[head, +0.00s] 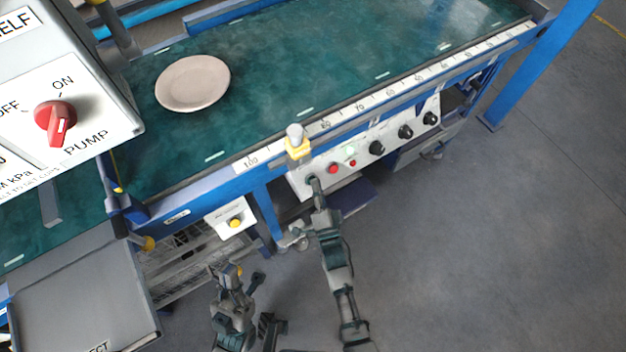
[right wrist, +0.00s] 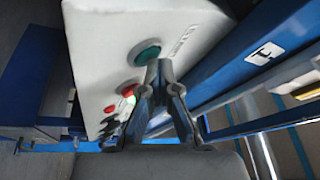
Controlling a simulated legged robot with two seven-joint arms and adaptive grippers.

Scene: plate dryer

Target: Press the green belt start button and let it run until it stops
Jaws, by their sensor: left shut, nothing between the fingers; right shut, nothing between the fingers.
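The green button (right wrist: 148,53) sits on the white control panel (right wrist: 95,60) in the right wrist view. My right gripper (right wrist: 161,64) is shut and empty, its fingertips overlapping the button's lower right edge there. I cannot tell whether they touch it or press it. In the head view my right gripper (head: 314,181) is at the left end of the panel (head: 296,181) and covers the green button. My left gripper (head: 229,270) is shut and empty, low in front of the conveyor. The green belt (head: 290,70) carries a plate (head: 193,83).
Right of the green button are a red button (head: 333,169), a small red one (head: 352,163) and several black knobs (head: 377,148). A yellow-based post (head: 297,147) stands above the panel. A yellow button box (head: 234,222) hangs left. A pump switch box (head: 55,115) fills the upper left.

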